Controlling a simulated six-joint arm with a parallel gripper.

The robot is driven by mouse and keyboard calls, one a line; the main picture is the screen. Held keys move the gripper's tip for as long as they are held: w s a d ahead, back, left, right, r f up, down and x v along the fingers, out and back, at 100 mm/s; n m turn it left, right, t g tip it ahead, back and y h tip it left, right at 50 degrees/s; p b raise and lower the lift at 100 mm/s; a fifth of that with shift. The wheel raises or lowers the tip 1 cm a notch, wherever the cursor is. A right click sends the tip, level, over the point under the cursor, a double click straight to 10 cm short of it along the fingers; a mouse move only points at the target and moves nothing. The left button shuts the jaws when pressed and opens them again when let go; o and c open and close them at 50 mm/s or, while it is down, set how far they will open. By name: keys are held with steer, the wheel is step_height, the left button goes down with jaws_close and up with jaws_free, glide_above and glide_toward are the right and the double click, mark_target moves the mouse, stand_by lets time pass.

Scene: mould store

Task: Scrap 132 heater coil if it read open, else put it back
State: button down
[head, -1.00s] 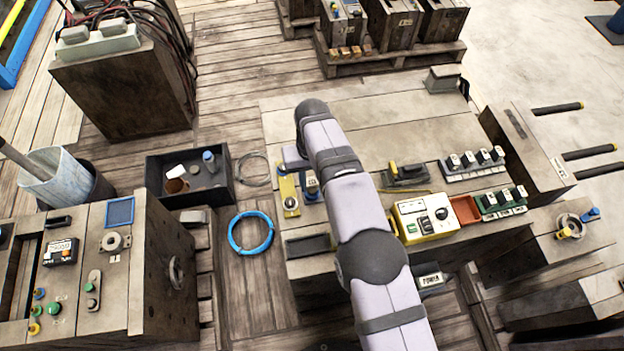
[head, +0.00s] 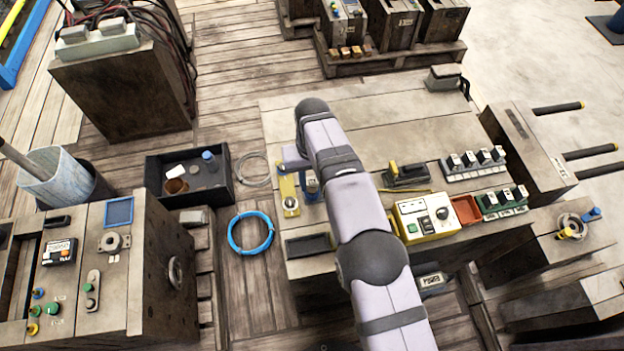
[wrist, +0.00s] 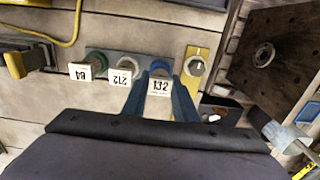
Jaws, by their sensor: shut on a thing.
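My gripper (wrist: 161,78) has its blue fingers shut on the 132 heater coil (wrist: 160,72), which has a blue top and a white tag. In the wrist view the coil is at the right end of a grey rack (wrist: 108,59). I cannot tell whether it is seated or slightly raised. In the head view my gripper (head: 311,187) is beside a yellow plate with a knob (head: 288,195); my arm hides the rest of the rack. I see no open-circuit reading.
A cream-yellow tester box (head: 425,217) with a dial stands right of my arm, next to a red tray (head: 466,210). A dark open bin (head: 223,180) with scraps is on the floor at left.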

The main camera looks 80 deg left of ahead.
steer(key=shift+f+b, duration=0.7)
steer(key=shift+b, duration=0.05)
stand_by(1.3)
steer(key=c, duration=0.9)
jaws_free()
steer(key=shift+r, duration=0.15)
steer(key=shift+r+p, duration=2.4)
steer(key=shift+r, duration=1.2)
